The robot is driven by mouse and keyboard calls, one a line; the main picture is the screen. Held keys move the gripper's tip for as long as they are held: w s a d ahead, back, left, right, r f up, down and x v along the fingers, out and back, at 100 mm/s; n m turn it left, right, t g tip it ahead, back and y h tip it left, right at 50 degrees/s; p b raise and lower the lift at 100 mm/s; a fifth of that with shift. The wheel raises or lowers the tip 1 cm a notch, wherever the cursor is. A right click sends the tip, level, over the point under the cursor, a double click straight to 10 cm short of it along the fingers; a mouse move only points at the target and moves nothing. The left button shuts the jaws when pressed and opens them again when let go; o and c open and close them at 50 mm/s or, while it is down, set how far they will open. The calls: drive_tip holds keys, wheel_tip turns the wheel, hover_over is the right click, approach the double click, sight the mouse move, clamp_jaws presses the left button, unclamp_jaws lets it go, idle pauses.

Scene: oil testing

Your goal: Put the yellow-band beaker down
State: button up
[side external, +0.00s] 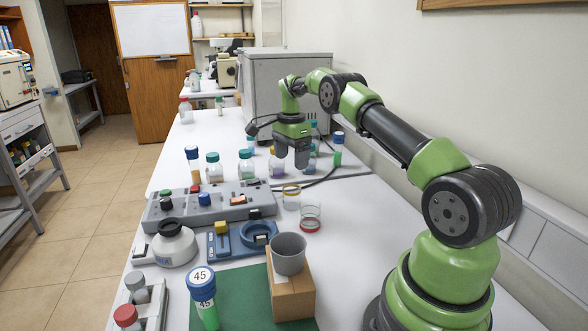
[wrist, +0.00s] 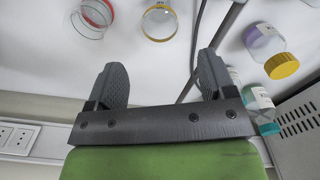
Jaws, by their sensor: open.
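The yellow-band beaker (side external: 291,199) is a small clear glass with a yellow band at its rim. It stands upright on the white bench, beside the grey rack. It also shows in the wrist view (wrist: 160,23), ahead of the fingertips. My gripper (side external: 292,158) points down above the bench, farther back than the beaker and apart from it. Its two fingers are spread with nothing between them, as the wrist view also shows (wrist: 163,72).
A clear red-band beaker (side external: 310,218) stands close by. A grey cup (side external: 289,253) sits on a cardboard box (side external: 291,298). Several bottles, one with a yellow cap (wrist: 281,66), stand near my gripper. A grey rack (side external: 160,212) and a blue fixture (side external: 222,246) are to the left.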

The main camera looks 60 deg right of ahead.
drive_tip(key=s+a+r+n+t, duration=0.2)
drive_tip(key=a+r+n, duration=0.3)
drive_tip(key=a+r, duration=0.4)
drive_tip(key=s+a+r+n+t, duration=0.2)
drive_tip(key=a+r+n, duration=0.2)
drive_tip(key=a+r, duration=0.5)
drive_tip(key=s+a+n+t+y, duration=0.1)
drive_tip(key=s+a+n, duration=0.3)
drive_tip(key=s, duration=0.5)
drive_tip(key=s+a+n+t+y, duration=0.1)
drive_tip(key=s+a+n+t, duration=0.1)
drive_tip(key=s+a+n, duration=0.3)
drive_tip(key=s+a, duration=0.1)
drive_tip(key=s, duration=0.3)
drive_tip(key=shift+s+a+n, duration=0.3)
drive_tip(key=shift+s, duration=0.1)
